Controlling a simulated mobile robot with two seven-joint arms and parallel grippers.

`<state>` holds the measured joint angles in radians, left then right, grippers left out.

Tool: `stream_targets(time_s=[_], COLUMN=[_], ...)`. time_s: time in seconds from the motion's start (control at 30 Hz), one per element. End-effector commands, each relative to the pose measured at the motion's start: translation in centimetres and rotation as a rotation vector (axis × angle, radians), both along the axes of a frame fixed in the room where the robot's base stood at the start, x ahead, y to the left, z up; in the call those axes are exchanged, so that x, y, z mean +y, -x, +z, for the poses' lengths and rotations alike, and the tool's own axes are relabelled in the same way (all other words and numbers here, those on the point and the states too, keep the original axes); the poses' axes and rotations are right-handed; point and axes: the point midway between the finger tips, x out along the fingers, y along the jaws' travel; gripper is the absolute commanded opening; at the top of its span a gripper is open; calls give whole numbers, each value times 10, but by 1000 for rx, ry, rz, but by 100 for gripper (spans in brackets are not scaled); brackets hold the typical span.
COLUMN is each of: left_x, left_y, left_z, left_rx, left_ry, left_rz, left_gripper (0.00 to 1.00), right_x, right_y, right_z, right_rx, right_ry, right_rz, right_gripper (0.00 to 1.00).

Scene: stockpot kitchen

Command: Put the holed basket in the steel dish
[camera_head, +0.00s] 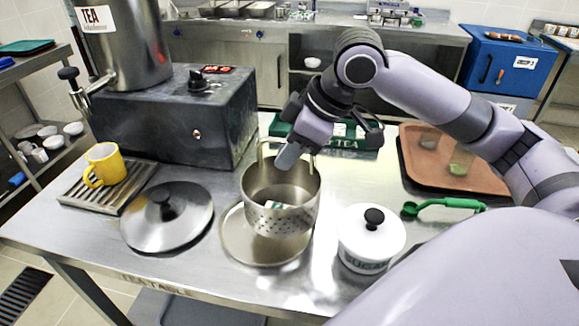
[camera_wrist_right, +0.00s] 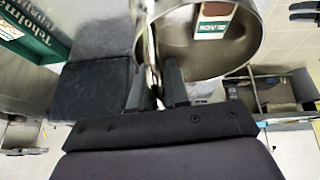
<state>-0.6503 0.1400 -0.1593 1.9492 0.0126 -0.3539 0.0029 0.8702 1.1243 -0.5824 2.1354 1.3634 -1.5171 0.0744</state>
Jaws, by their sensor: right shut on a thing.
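The holed basket (camera_head: 282,222) is a steel cup with small holes near its base and wire loops at its rim. My right gripper (camera_head: 289,156) is shut on the basket at its far rim; the wrist view shows the fingers (camera_wrist_right: 158,88) pinching beside the basket wall (camera_wrist_right: 175,45). The basket is roughly upright over the round steel dish (camera_head: 252,252) and hides its back right part. I cannot tell whether the basket touches the dish. A green and white packet (camera_wrist_right: 213,20) shows inside the basket. My left gripper is out of view.
A steel lid (camera_head: 168,225) lies left of the dish, and a white lidded sugar pot (camera_head: 371,245) stands close on its right. A yellow mug (camera_head: 105,164) is on a drip rack. A brown tray (camera_head: 455,182) and green scoop (camera_head: 445,204) are at the right.

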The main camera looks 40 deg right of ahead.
Motion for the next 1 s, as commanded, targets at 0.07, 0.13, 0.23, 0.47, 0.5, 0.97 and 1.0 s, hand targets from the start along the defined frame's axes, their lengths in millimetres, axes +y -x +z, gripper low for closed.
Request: stream_targets(time_s=[0.07,0.13,0.23,0.47,0.5,0.97,1.0], left_x=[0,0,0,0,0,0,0], left_y=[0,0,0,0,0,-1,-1], left_z=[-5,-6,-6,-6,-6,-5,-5], left_rx=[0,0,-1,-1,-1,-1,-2], left_ry=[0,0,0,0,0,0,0], left_rz=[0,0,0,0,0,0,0], left_gripper=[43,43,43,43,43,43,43], right_x=[-1,0,0,0,0,0,0], right_y=[0,0,0,0,0,0,0], right_z=[-17,-24,-29,-28,-29,-37,-37], right_rx=[3,3,0,-1,-1,1,1], right_ry=[2,1,1,1,1,1,1], right_rz=[-2,-1,-1,0,0,0,0], right_gripper=[0,0,0,0,0,41,41])
